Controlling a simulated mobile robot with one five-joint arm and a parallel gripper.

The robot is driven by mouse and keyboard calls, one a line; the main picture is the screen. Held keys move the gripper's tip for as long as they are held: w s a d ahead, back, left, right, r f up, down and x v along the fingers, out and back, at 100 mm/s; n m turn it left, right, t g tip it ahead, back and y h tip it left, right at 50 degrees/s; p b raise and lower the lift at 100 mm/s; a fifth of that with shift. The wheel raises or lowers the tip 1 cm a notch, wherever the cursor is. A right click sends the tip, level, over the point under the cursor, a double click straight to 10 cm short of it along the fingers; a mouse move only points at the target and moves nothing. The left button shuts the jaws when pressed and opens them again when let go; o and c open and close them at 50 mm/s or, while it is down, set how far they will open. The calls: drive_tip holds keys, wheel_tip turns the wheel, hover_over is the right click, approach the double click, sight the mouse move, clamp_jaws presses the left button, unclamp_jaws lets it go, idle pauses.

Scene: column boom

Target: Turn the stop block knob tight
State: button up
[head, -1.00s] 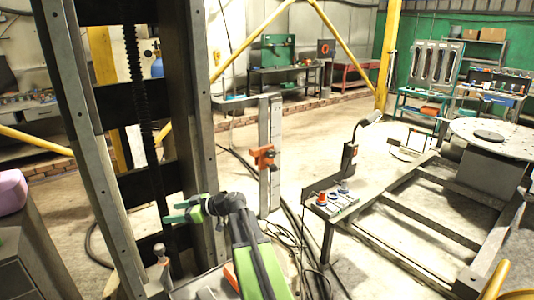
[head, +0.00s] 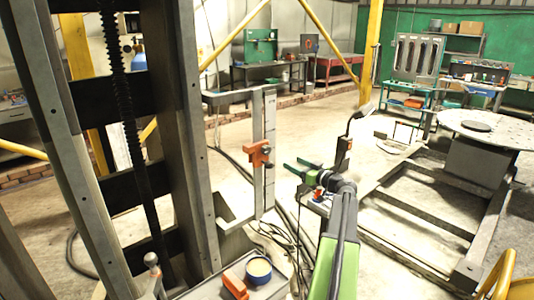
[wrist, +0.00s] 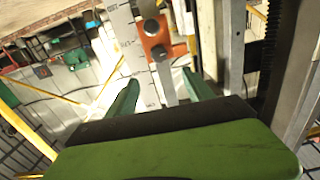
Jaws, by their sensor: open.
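The orange stop block (head: 259,155) sits on an upright grey post with a scale (head: 265,115), left of my gripper in the head view. In the wrist view the stop block (wrist: 157,38) lies ahead, beyond my fingertips. A round grey knob (wrist: 151,27) shows on its face, with a second dark round part (wrist: 158,52) below it. My gripper (head: 296,167) is open and empty, its green fingers pointing left towards the post. In the wrist view the gripper (wrist: 160,77) has its fingers apart, with the block beyond the gap and no contact visible.
Loose cables (head: 285,240) lie near the post's foot. A low steel frame (head: 420,215) with a round plate (head: 490,128) stands right. Open floor (head: 230,130) lies behind.

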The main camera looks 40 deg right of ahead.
sight(268, 150)
drive_tip(key=w, duration=0.5)
drive_tip(key=w+d, duration=0.1)
drive_tip(key=w, duration=1)
drive_tip(key=shift+w+d, duration=0.15)
drive_tip(key=shift+w, duration=0.15)
